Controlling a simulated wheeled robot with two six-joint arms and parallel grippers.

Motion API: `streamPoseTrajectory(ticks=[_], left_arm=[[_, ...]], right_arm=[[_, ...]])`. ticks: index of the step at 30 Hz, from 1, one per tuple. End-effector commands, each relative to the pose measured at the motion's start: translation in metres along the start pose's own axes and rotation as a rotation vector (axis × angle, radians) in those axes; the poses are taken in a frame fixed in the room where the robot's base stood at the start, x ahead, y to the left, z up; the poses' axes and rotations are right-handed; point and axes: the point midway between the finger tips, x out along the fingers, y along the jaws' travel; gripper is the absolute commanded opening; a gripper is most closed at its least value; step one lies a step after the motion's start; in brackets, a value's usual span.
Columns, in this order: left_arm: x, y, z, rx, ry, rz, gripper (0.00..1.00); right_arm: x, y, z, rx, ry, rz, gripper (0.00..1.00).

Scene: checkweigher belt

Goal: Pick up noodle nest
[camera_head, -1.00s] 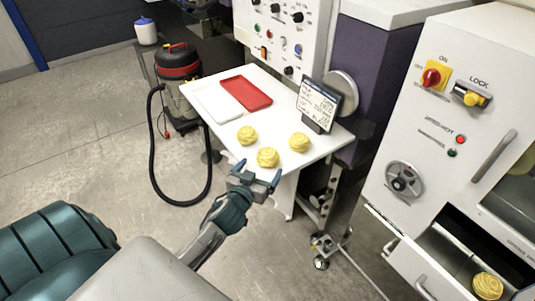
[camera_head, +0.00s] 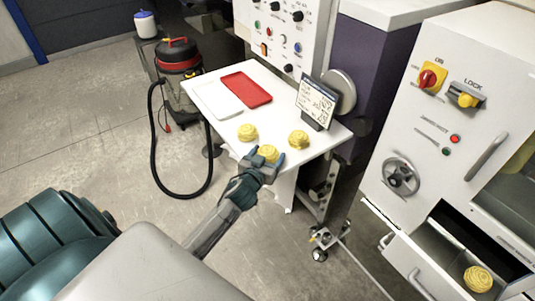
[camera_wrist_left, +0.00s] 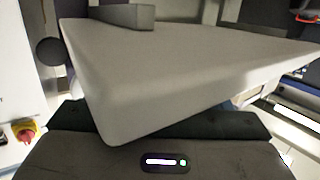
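Three yellow noodle nests are on the white table (camera_head: 225,130): one at the left (camera_head: 247,132), one at the right (camera_head: 298,140) and one nearest the front edge (camera_head: 268,152). My left gripper (camera_head: 266,156) is at the table's front edge. Its fingers are apart, one on each side of the front nest in the head view, and they partly hide it. I cannot tell whether they touch it. The left wrist view shows a pale slab corner close up, with no nest visible. My right gripper is not in view.
A red tray (camera_head: 246,89) and a white tray (camera_head: 214,98) lie at the table's back. A display (camera_head: 316,102) stands at its right edge. Another nest (camera_head: 478,279) sits in an open drawer (camera_head: 440,255) at lower right. A vacuum cleaner (camera_head: 180,72) stands left of the table.

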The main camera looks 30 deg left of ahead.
Motion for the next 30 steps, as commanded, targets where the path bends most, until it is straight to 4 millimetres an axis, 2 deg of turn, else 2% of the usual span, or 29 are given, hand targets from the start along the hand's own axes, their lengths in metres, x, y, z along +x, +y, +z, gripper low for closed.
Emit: streamPoseTrajectory(ticks=[1, 4, 15, 20, 24, 26, 30], left_arm=[[0.0, 0.0, 0.0, 0.0, 0.0, 0.0, 0.62], [0.0, 0.0, 0.0, 0.0, 0.0, 0.0, 0.43], [-0.001, 0.0, -0.004, 0.001, 0.001, -0.001, 0.43], [-0.002, 0.0, -0.017, 0.0, 0.003, 0.0, 0.43], [-0.005, 0.0, -0.037, 0.001, 0.006, 0.001, 0.43], [-0.02, -0.005, -0.029, 0.006, 0.0, 0.001, 0.43], [-0.051, -0.016, -0.027, 0.008, 0.0, 0.002, 0.43]], right_arm=[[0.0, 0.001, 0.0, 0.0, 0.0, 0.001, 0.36], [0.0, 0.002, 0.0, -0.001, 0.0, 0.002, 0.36], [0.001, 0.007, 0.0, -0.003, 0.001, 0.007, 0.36], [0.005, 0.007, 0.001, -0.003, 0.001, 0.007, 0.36], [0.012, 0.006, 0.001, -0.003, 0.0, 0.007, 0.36], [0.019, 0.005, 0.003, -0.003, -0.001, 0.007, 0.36], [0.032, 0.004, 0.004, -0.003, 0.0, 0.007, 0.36]])
